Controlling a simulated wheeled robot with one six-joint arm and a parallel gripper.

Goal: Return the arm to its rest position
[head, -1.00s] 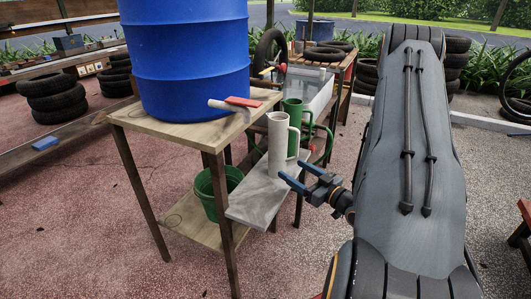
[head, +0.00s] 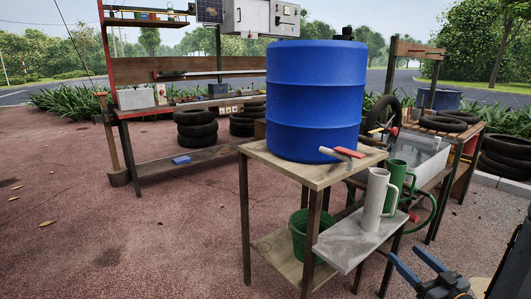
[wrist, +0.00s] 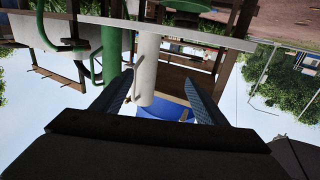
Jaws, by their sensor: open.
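My gripper (head: 424,272) is at the lower right in the head view. Its blue fingers are spread apart with nothing between them. It is in front of and below the grey shelf (head: 345,246) that bears a white pitcher (head: 376,200) and a green pitcher (head: 397,184). In the wrist view the picture is upside down; the open fingers (wrist: 162,98) frame the white pitcher (wrist: 147,68), which stands farther off and apart from them. Most of my arm is out of the head view.
A wooden stand (head: 262,152) carries a blue barrel (head: 316,100) with a red-handled tap (head: 349,152). A green bucket (head: 302,235) is on its lower shelf. A workbench (head: 160,105) and stacked tyres (head: 196,130) are behind.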

